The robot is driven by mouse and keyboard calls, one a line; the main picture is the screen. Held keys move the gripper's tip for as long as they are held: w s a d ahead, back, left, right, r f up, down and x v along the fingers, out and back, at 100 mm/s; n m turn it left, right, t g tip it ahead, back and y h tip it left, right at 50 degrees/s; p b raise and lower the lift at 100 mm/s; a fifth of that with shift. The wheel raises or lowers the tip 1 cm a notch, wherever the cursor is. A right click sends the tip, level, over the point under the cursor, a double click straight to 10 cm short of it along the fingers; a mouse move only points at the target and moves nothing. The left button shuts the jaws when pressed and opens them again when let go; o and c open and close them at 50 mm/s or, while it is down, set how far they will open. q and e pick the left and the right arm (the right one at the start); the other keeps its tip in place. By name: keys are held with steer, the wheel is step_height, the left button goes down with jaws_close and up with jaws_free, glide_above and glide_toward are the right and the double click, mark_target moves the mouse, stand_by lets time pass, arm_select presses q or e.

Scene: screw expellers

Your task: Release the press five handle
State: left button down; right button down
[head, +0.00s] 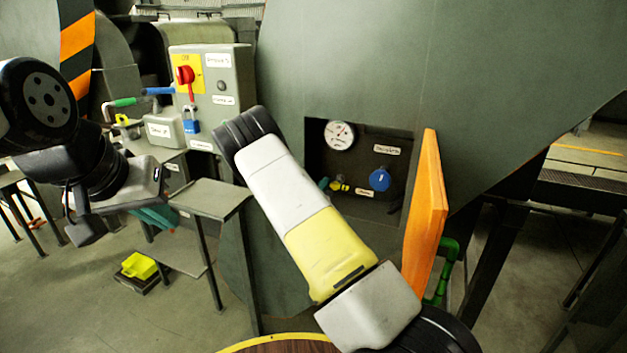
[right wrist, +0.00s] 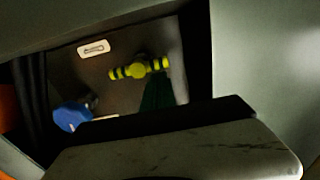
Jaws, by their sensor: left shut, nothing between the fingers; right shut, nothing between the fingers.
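An open recess in the big grey-green machine holds a small yellow-green handle with dark bands (head: 340,187), also in the right wrist view (right wrist: 139,69). I cannot read whether its label says press five. My right arm reaches across to the recess. In the right wrist view its dark green fingertips (right wrist: 157,93) are shut and empty just below the handle, close to it; I cannot tell whether they touch. In the head view the arm hides most of that gripper. My left gripper (head: 155,216) is shut and empty at the left, away from the recess.
The recess also holds a round gauge (head: 340,135) and a blue knob (head: 380,179). An orange door (head: 425,215) stands open on its right. A grey control box (head: 212,85) with a red switch and blue padlock stands left. A grey stand (head: 210,198) lies between.

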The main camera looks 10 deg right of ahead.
steer(key=shift+a+f+n, duration=0.1)
steer(key=shift+f+n, duration=0.15)
steer(key=shift+n, duration=0.55)
steer(key=shift+w+a+f+n, duration=0.1)
steer(key=shift+f+n, duration=0.1)
steer(key=shift+n, duration=0.4)
steer(key=shift+a+f+n, duration=0.1)
steer(key=shift+f+n, duration=0.05)
steer(key=shift+n, duration=0.45)
steer(key=n, duration=0.2)
steer(key=f+n, duration=0.1)
steer(key=n, duration=0.1)
steer(key=shift+f+n, duration=0.2)
steer(key=shift+n, duration=0.1)
steer(key=n, duration=0.2)
steer(key=f+n, duration=0.1)
steer(key=n, duration=0.2)
steer(key=shift+d+f+n, duration=0.25)
steer(key=shift+n, duration=0.05)
steer(key=n, duration=0.2)
steer(key=shift+s+d+f+n, duration=0.25)
steer(key=shift+f+n, duration=0.1)
steer(key=shift+n, duration=0.05)
steer(key=shift+s+d+f, duration=0.1)
steer(key=shift+d, duration=0.15)
